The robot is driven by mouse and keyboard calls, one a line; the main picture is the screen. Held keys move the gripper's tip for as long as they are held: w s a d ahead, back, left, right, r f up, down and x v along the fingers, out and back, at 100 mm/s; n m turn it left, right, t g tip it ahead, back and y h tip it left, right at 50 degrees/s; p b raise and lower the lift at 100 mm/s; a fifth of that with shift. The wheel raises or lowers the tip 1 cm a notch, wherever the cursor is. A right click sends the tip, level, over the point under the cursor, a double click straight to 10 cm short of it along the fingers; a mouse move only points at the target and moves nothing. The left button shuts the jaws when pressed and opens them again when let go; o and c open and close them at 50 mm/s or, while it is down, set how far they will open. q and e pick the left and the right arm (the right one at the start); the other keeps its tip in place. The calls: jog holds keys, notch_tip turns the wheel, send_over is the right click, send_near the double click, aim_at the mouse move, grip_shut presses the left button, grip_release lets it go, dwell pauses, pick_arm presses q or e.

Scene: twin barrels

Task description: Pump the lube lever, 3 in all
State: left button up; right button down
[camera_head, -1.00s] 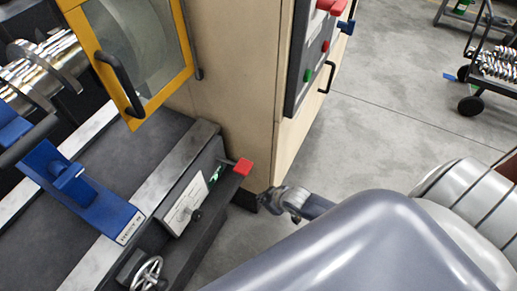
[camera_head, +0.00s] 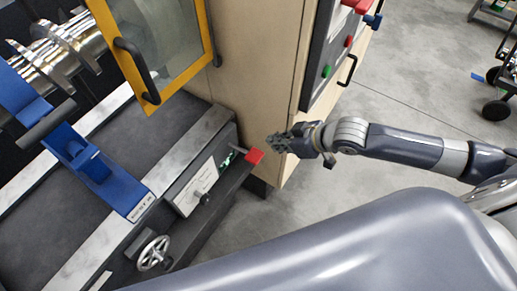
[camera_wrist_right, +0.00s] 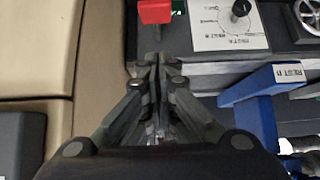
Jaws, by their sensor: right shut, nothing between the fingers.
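The lube lever ends in a red block-shaped handle (camera_head: 254,156) on the front of the machine, beside a green mark. In the right wrist view the red handle (camera_wrist_right: 155,11) shows at the top, just beyond the fingertips. My right gripper (camera_head: 272,143) is shut and empty. It is just right of the red handle in the head view, with a small gap seeming to lie between them; I cannot tell if they touch. In the right wrist view the closed fingers (camera_wrist_right: 154,60) point at the handle. My left gripper is not in view.
A white panel with a dark knob (camera_head: 203,197) and a handwheel (camera_head: 154,252) sit left of the lever. A tan cabinet (camera_head: 262,90) with a control panel (camera_head: 335,60) stands behind. A yellow-framed door (camera_head: 205,40) hangs above. Open floor lies to the right.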

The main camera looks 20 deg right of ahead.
jog(key=shift+d, duration=0.1)
dwell(0.3)
jog(key=p, duration=0.2)
send_over(257, 157)
notch_tip(257, 157, down, 6)
jog(key=shift+s+d+f, duration=0.1)
jog(key=shift+s+d, duration=0.05)
jog(key=f, duration=0.3)
jog(key=shift+w+f, duration=0.15)
jog(key=shift+w, duration=0.05)
jog(key=shift+f, duration=0.7)
